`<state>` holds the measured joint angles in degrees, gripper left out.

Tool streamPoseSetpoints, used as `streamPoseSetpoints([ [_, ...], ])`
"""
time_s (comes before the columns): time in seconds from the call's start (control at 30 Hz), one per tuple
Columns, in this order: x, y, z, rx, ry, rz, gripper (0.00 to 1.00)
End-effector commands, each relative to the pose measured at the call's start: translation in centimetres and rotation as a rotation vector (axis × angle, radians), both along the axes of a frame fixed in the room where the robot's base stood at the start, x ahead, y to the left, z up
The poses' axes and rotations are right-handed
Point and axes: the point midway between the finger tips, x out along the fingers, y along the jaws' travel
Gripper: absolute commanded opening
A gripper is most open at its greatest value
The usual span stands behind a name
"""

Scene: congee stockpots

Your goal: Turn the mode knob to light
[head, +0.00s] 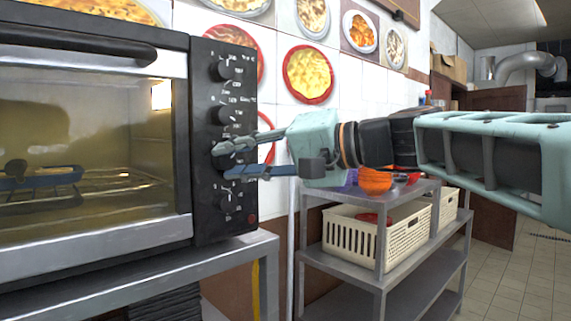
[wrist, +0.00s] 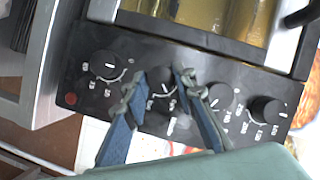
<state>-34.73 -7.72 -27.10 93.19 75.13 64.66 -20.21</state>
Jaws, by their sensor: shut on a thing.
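The oven's black control panel (head: 240,220) carries a column of round knobs with white pointer lines. My gripper (head: 222,160) reaches in from the right and its fingers cover the third knob from the top. In the wrist view my gripper (wrist: 159,84) has one finger on each side of that knob (wrist: 160,78), shut on it. Its pointer line is partly visible between the fingers. The printed labels are too small to read, so I cannot tell which knob is the mode one or what it is set to.
Other knobs sit close by: two above (head: 222,70) and one below (head: 228,202), near a red light (wrist: 70,99). The oven's glass door (head: 90,150) is shut, with a dark handle (head: 70,42). A metal shelf (head: 345,275) with a cream basket (head: 350,240) stands at the right.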

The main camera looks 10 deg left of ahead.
Motion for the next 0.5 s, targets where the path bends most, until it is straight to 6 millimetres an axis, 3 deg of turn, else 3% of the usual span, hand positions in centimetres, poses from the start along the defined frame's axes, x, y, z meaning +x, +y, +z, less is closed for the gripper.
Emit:
streamPoseSetpoints([
  [0.47,0.04,-0.02,0.05,0.009,0.010,-0.001,0.01],
  [0.5,0.04,-0.02,0.05,0.009,0.010,-0.001,0.29],
])
